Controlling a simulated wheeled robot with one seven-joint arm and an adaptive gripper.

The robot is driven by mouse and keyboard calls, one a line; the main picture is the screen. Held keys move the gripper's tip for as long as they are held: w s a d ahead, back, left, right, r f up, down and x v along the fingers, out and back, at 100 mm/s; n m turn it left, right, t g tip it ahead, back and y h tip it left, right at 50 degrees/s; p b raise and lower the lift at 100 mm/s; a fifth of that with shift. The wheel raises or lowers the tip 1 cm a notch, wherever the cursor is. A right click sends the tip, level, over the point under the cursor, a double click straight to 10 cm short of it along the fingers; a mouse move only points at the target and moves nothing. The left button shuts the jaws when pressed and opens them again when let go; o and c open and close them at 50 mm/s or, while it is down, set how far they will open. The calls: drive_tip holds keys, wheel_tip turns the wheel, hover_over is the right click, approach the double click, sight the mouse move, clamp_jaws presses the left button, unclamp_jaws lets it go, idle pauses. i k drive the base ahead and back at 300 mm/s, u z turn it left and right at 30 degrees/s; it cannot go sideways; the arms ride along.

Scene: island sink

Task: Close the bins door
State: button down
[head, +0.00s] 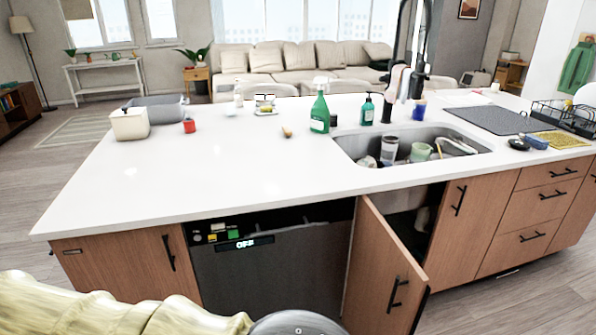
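The bins door (372,262) is a brown wooden cabinet door under the sink side of the island. It stands open, swung out toward me, with a black bar handle (397,291) on its outer face. The cabinet opening (421,237) shows to its right, dark inside with a pale shape near the top; the rest of the inside is hidden. My gripper is not in view. Only pale yellow and dark grey parts that look like my arm show along the bottom left, apart from the door in the picture.
A dark dishwasher front (275,265) with a lit display is left of the door. A closed cabinet (465,222) and drawers (530,205) are to its right. The white countertop (215,180) overhangs them. Open floor (545,298) lies at lower right.

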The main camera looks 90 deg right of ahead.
sight(386, 292)
drive_tip(key=z, duration=3.35)
drive_tip(key=i, duration=1)
drive_tip(key=u, duration=0.05)
drive_tip(key=k, duration=0.95)
drive_tip(key=z, duration=0.25)
